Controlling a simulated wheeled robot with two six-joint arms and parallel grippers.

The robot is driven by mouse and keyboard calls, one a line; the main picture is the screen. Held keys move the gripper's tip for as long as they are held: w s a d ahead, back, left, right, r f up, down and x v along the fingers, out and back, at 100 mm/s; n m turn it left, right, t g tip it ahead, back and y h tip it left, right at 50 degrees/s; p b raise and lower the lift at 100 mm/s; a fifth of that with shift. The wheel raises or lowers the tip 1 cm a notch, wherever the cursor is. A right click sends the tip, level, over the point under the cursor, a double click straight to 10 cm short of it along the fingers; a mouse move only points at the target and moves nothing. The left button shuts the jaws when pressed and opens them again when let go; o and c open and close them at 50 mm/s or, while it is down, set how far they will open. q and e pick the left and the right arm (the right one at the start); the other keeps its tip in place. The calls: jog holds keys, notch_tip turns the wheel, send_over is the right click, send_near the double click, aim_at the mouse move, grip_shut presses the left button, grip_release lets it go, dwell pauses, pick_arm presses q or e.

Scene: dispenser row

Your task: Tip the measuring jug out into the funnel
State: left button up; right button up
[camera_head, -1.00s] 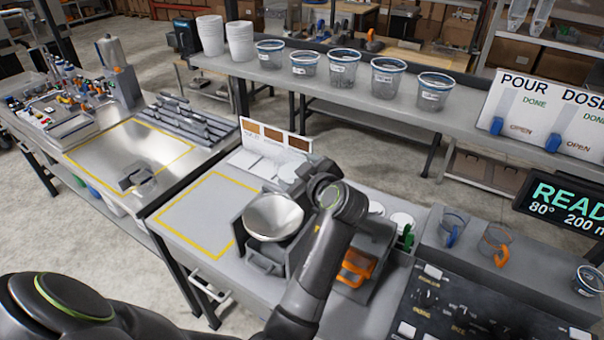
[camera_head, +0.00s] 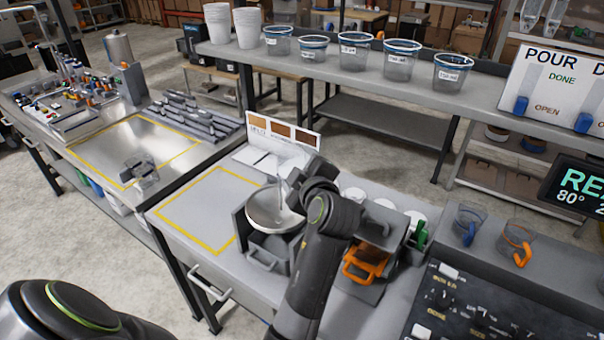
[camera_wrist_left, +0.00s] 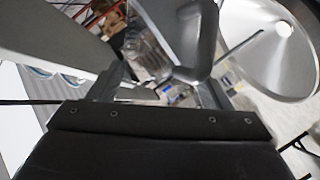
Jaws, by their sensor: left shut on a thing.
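The funnel (camera_head: 268,212) is a wide silver bowl in a grey stand on the bench. It also fills the upper right of the left wrist view (camera_wrist_left: 262,50), its outlet hole showing. My left gripper (camera_head: 298,182) is beside and above the funnel's right rim. In the left wrist view its fingers (camera_wrist_left: 165,78) are shut on a grey curved handle (camera_wrist_left: 205,40), which I take as the measuring jug's. The jug's body is mostly hidden in the head view, so its tilt and contents cannot be told. A thin pale streak shows over the bowl. My right gripper is out of view.
A yellow-outlined bench area (camera_head: 205,208) left of the funnel is clear. An orange-handled object (camera_head: 365,262) and clear jugs with blue (camera_head: 468,222) and orange handles (camera_head: 516,245) stand to the right.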

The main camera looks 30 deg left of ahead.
pick_arm(q)
jog(key=shift+s+a+f+n+t+b, duration=0.25)
jog(key=shift+f+n+b, duration=0.3)
jog(key=shift+b, duration=0.6)
jog(key=s+n+t+b, duration=0.1)
jog(key=n+b, duration=0.1)
jog(key=b, duration=0.2)
jog(key=s+a+f+n+t+y+b, duration=0.1)
jog(key=n+b, duration=0.2)
jog(key=b, duration=0.2)
jog(key=s+n+t+b, duration=0.1)
jog(key=n+b, duration=0.1)
jog(key=b, duration=0.3)
jog(key=shift+s+a+f, duration=0.25)
jog(key=shift+a+f, duration=0.05)
jog(key=shift+f, duration=0.05)
jog(key=shift+s+a+n+y+b, duration=0.15)
jog(key=shift+n+y+b, duration=0.25)
jog(key=shift+n+b, duration=0.35)
jog(key=shift+r, duration=0.1)
